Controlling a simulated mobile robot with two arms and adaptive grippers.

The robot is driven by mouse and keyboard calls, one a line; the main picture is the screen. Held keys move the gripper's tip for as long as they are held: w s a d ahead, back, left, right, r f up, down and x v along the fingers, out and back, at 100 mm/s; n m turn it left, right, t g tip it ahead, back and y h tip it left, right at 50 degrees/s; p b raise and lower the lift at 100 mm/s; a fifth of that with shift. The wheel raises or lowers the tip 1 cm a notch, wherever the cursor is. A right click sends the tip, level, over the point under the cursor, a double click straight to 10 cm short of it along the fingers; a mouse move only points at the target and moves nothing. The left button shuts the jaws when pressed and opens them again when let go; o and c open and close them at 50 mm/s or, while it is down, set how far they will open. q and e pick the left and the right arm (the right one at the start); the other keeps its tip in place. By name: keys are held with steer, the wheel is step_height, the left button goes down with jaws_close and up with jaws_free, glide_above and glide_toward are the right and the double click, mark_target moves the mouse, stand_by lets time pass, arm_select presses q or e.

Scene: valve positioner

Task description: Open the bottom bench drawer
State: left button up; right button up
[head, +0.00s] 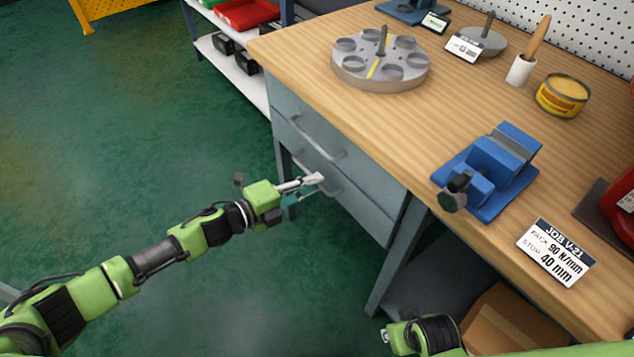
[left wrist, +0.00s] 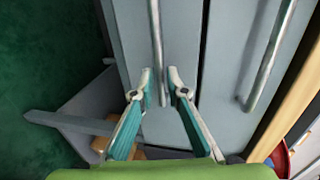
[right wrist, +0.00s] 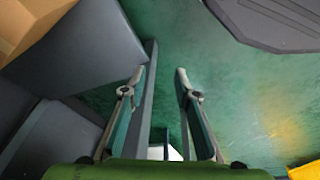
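The bottom bench drawer (head: 358,208) is shut, its grey front level with the top drawer (head: 350,155) above it. Its bar handle (left wrist: 157,45) runs between the two fingers of my left gripper (left wrist: 159,78) in the left wrist view. The fingers are open, one on each side of the bar, with a small gap visible. In the head view my left gripper (head: 310,188) is at this handle and hides part of it. My right gripper (right wrist: 160,82) is open and empty in the right wrist view, low beside the bench.
The top drawer's handle (head: 318,140) is close above my left gripper. A bench leg (head: 398,255) stands right of the drawers. A cardboard box (head: 515,320) sits under the bench. A blue vise (head: 490,170) is on the bench top. The green floor before the drawers is clear.

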arm_select(q)
steer(key=shift+x, duration=1)
arm_select(e)
steer(key=shift+w+r, duration=0.1)
steer(key=shift+r, duration=0.5)
arm_select(q)
jaws_close()
steer(key=shift+s+a, duration=0.1)
